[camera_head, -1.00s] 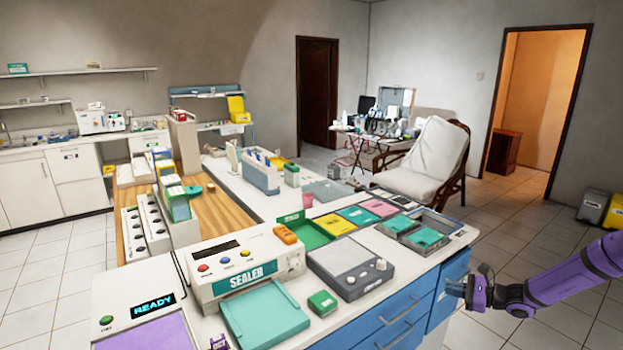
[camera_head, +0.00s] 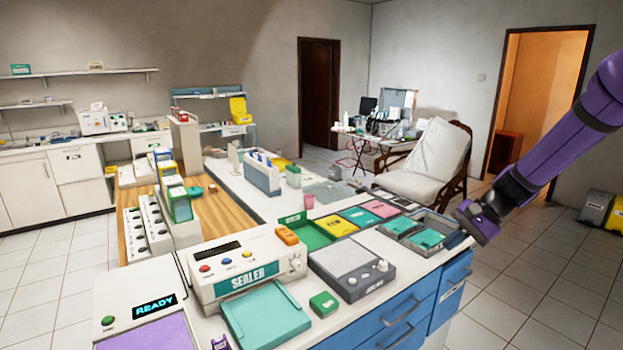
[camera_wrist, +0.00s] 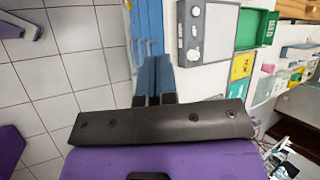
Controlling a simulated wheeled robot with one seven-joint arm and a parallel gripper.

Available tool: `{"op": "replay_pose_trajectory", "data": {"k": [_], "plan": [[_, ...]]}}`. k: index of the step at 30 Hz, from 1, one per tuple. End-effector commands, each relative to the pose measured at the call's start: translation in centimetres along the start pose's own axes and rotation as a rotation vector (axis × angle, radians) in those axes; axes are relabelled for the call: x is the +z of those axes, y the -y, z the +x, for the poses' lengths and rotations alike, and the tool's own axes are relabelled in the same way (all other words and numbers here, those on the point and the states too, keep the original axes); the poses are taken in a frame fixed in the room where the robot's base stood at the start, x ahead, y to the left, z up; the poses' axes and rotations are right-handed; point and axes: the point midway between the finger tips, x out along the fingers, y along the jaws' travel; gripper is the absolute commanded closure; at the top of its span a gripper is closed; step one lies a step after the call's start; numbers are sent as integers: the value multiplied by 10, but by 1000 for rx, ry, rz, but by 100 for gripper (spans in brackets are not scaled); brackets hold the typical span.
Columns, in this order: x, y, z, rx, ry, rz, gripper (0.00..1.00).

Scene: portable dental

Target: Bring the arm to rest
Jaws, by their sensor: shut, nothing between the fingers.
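My purple arm comes in from the right in the head view and slopes down to my gripper (camera_head: 478,224). It is beside the right end of the counter (camera_head: 415,270), above the blue drawer front (camera_head: 452,288).
The counter carries a sealer (camera_head: 243,267), a grey scale-like device (camera_head: 350,267), coloured trays and a grey divided tray (camera_head: 448,225) near my gripper. A white chair (camera_head: 430,160) stands behind.

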Motion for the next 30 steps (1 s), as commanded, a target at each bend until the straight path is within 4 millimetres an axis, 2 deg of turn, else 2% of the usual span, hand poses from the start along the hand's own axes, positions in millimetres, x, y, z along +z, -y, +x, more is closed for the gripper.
{"op": "replay_pose_trajectory", "data": {"k": [1,3,14,23,30], "plan": [[16,4,-8,31,-24,-42,100],[34,6,-18,72,-52,-92,100],[128,3,-66,254,-205,-340,100],[201,-18,-101,369,-342,-529,100],[252,-45,-125,436,-454,-670,100]]}}
